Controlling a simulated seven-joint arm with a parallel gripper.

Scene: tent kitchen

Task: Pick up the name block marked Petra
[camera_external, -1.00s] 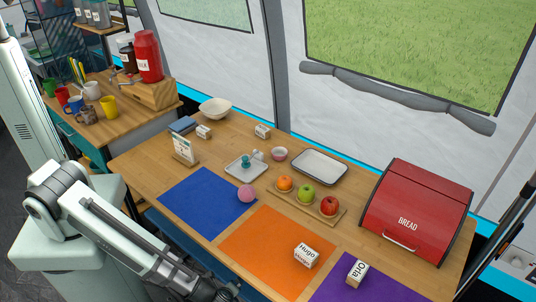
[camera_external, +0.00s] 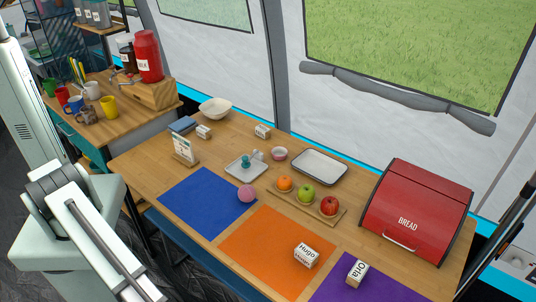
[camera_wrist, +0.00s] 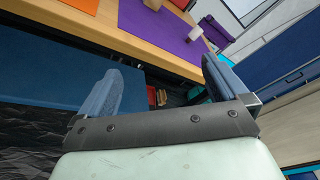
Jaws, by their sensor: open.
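No block in view reads Petra. The Hugo block (camera_external: 306,255) lies on the orange mat and the Orla block (camera_external: 357,272) on the purple mat. Two more small white blocks stand at the back, one near the blue book (camera_external: 203,132) and one further right (camera_external: 262,131); their lettering is too small to read. My gripper shows only in the wrist view (camera_wrist: 160,88), its two blue fingers wide apart with nothing held. It is off the table's front edge.
The table carries a blue mat (camera_external: 208,202), orange mat (camera_external: 262,246), purple mat (camera_external: 335,291), pink ball (camera_external: 246,194), fruit board (camera_external: 292,201), white trays, a bowl (camera_external: 215,108) and a red bread box (camera_external: 417,212). A small sign (camera_external: 184,148) stands at left.

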